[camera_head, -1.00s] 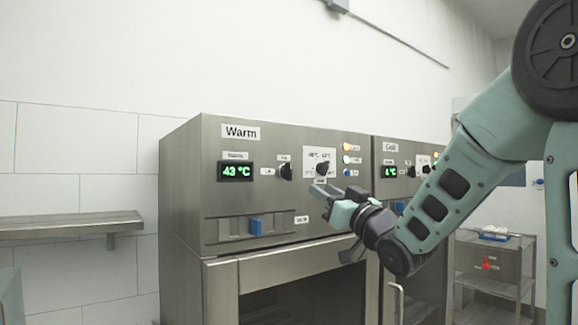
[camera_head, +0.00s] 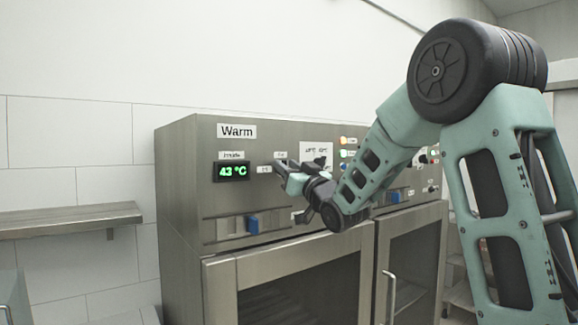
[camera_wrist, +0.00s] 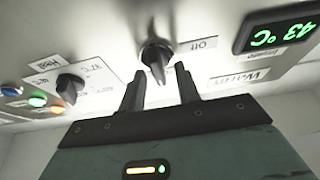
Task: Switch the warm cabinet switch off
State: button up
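The warm cabinet (camera_head: 185,215) stands in the middle of the head view, with a "Warm" label and a green 43 °C display (camera_head: 231,171). Its black switch knob (camera_wrist: 155,58) shows in the wrist view beside an "Off" label (camera_wrist: 198,44). The knob's pointer is aimed down toward my gripper, not at that label. My gripper (camera_wrist: 160,85) is open, with one finger on each side of the knob's pointer and a gap on both sides. In the head view my gripper (camera_head: 284,170) is at the panel and hides the switch.
A second black knob (camera_wrist: 70,85) and several coloured lights (camera_wrist: 38,101) sit near the switch. A blue handle (camera_head: 252,224) is lower on the panel. The cold cabinet (camera_head: 412,245) stands to the right. A wall shelf (camera_head: 70,218) is at the left.

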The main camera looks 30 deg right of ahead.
grip_shut()
jog(key=shift+f+n+b, duration=0.2)
jog(key=shift+n+b, duration=0.2)
jog(key=shift+b, duration=0.3)
jog(key=n+g+y+b, duration=0.2)
jog(key=n+b, duration=0.1)
jog(key=n, duration=0.4)
jog(key=n+g+y+b, duration=0.2)
jog(key=n+b, duration=0.2)
jog(key=n, duration=0.3)
jog(key=n+g+y+b, duration=0.2)
jog(key=n+b, duration=0.1)
jog(key=n, duration=0.4)
jog(key=shift+a+f+n+y, duration=0.1)
jog(key=shift+a+n+y, duration=0.15)
jog(key=shift+n+y, duration=0.05)
